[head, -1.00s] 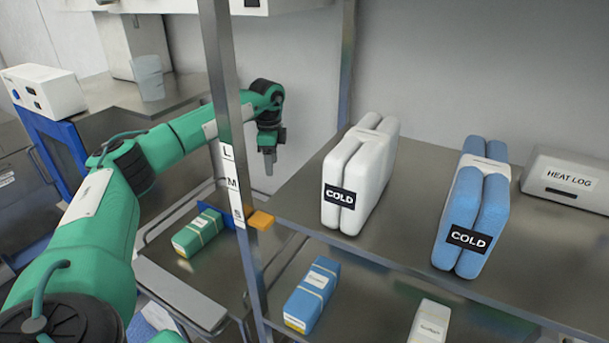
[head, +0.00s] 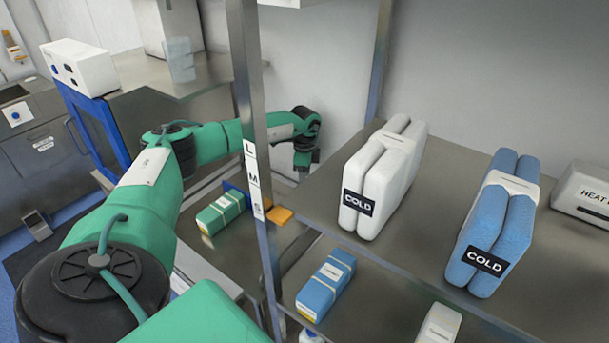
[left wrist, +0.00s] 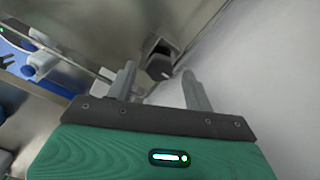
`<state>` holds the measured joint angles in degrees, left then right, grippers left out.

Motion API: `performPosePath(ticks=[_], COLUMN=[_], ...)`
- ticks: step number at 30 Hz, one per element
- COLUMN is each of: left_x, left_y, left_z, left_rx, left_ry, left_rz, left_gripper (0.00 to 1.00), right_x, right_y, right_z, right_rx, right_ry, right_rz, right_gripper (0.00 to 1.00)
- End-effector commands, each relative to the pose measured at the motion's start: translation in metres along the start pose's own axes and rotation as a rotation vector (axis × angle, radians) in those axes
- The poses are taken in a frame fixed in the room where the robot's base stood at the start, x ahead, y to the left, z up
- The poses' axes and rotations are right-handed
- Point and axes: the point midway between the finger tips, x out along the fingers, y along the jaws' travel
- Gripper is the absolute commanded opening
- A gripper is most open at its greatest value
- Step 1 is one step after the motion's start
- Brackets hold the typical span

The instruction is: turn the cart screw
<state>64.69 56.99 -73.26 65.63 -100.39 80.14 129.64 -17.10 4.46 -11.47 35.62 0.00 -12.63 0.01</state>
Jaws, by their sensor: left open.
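My left arm reaches from the left behind the metal post, with my left gripper (head: 303,172) low by the back wall, just left of the white cold pack. In the left wrist view my left gripper (left wrist: 160,86) is open, with its two grey fingers apart and nothing between them in contact. A dark, blocky knob (left wrist: 160,64) with a small pale mark shows beyond the fingertips, roughly between them. It may be the cart screw, but I cannot be sure. No screw can be made out in the head view. My right gripper is not in view.
A metal post (head: 255,150) labelled L, M, S stands in front of my left forearm. A white cold pack (head: 385,178) and a blue cold pack (head: 493,220) stand on the upper shelf (head: 430,265). A green box (head: 221,212) and a blue box (head: 326,286) lie lower.

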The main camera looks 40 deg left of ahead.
Motion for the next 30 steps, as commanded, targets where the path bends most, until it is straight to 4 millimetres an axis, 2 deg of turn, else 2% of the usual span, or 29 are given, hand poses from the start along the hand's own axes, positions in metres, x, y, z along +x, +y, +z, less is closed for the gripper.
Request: performPosePath(ticks=[5, 13, 14, 20, 30], left_x=[0.0113, 0.013, 0.0129, 0.0127, 0.0128], left_y=[0.0001, 0.0, 0.0, 0.0, -0.0001], left_z=[0.0001, 0.0003, 0.0003, 0.0003, 0.0003], left_rx=[0.0, 0.0, 0.0, 0.0, 0.039], left_ry=[0.0, 0.0, 0.0, 0.0, 0.0], left_rz=[0.0, 0.0, 0.0, 0.0, -0.001], left_gripper=[0.52, 0.52, 0.48, 0.09, 0.08], right_x=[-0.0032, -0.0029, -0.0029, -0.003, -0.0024], right_y=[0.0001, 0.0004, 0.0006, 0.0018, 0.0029], right_z=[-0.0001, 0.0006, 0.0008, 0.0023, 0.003], right_rx=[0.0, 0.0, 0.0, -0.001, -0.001], right_ry=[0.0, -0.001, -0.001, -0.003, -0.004], right_rz=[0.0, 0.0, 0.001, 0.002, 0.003], right_gripper=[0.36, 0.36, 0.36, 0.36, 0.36])
